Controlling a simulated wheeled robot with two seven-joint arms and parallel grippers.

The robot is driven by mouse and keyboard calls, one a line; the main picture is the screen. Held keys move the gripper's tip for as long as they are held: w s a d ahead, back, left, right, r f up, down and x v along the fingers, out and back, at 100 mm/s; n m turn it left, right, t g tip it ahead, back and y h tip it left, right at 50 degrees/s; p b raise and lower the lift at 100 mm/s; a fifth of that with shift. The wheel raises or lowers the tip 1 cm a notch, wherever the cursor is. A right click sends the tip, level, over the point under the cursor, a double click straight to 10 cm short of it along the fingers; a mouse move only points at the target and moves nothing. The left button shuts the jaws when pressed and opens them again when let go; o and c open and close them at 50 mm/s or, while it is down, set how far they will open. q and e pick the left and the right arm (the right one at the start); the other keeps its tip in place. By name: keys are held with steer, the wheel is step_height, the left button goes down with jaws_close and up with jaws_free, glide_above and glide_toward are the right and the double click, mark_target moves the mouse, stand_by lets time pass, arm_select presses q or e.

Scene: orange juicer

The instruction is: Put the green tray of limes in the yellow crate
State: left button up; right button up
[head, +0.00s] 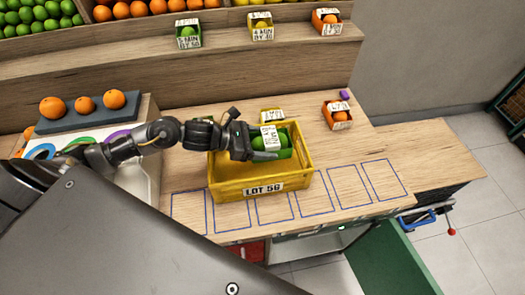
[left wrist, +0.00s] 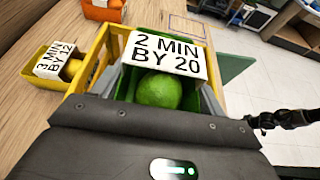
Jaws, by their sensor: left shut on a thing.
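The green tray (head: 285,151) holds limes and has a white card on it. In the left wrist view the card on the green tray (left wrist: 213,103) reads "2 MIN BY 20", with one lime (left wrist: 160,90) showing below it. My left gripper (head: 256,152) is shut on the green tray at its left side. The tray is at the back right part of the yellow crate (head: 223,187), which is marked "LOT 56". I cannot tell whether the tray touches the crate floor. The crate's left part looks empty.
A yellow tray (left wrist: 54,80) with a card stands just behind the crate. An orange tray (head: 340,124) and a small purple object (head: 344,95) are at the back right. Blue outlined rectangles (head: 349,185) mark the bare table front. Shelves with fruit rise behind.

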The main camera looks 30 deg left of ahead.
arm_select(q)
steer(key=shift+a+f, duration=0.25)
steer(key=shift+f, duration=0.15)
step_height(320, 180, down, 2)
steer(key=shift+a+f+b, duration=0.15)
steer(key=shift+f+b, duration=0.05)
steer(key=shift+b, duration=0.35)
steer(key=shift+f, duration=0.4)
steer(key=shift+f+b, duration=0.15)
steer(key=shift+b, duration=0.15)
steer(key=shift+f+b, duration=0.45)
steer(key=shift+b, duration=0.2)
